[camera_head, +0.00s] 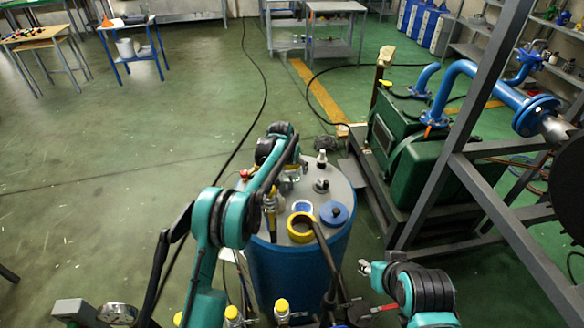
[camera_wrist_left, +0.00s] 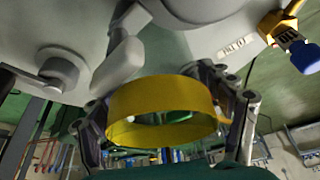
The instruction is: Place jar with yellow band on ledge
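In the left wrist view the yellow band (camera_wrist_left: 160,98) lies between the two fingers of my left gripper (camera_wrist_left: 168,120), close to both. Whether they press on it I cannot tell. The jar's clear body is hard to make out. In the head view my left arm reaches over the tank's left side and its fingertips are not clear. My right gripper (camera_head: 365,268) is right of the tank, apart from the jar; its opening is too small to judge.
A green pump (camera_head: 400,135) and a grey frame (camera_head: 465,140) stand to the right.

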